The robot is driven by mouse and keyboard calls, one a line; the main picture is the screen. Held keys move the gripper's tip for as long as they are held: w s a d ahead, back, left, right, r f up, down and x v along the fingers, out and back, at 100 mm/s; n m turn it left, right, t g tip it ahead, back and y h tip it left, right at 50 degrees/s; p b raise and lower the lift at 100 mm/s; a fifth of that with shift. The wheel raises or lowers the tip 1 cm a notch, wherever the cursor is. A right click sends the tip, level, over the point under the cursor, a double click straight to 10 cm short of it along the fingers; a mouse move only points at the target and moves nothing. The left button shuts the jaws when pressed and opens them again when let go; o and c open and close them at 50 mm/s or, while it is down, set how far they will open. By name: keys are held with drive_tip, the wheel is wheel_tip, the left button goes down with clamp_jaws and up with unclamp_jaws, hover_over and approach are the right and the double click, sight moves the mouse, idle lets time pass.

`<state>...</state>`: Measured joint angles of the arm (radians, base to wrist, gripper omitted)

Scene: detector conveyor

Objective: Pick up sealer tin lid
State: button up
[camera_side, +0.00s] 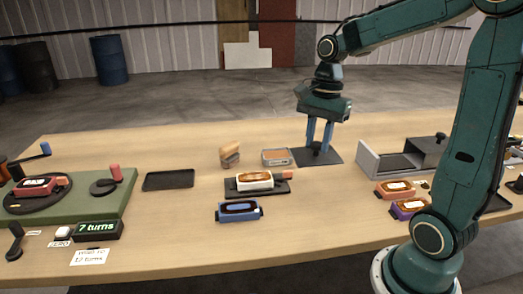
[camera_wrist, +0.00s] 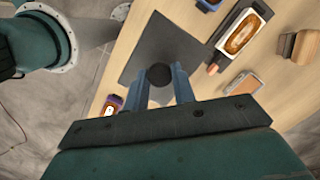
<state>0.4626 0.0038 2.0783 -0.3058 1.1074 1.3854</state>
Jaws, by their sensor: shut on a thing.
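My gripper (camera_side: 319,148) points straight down over a dark square mat (camera_side: 333,158) towards the back right of the table. Its two blue fingers are closed on a small dark round piece (camera_wrist: 158,75), seen between the fingertips in the wrist view, where my gripper (camera_wrist: 160,74) is also over the dark mat (camera_wrist: 166,40). This dark piece looks like the lid. Its underside is hidden, and I cannot tell whether it touches the mat. In the side view it is too small to make out clearly.
A shallow tin with an orange pad (camera_side: 276,157) and a wooden block (camera_side: 230,157) lie left of the mat. A cream case (camera_side: 254,181) and a blue case (camera_side: 239,211) stand nearer the front. A grey metal box (camera_side: 380,165) stands to the right.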

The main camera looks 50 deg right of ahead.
drive_tip(key=shift+r, duration=0.35)
idle(0.4)
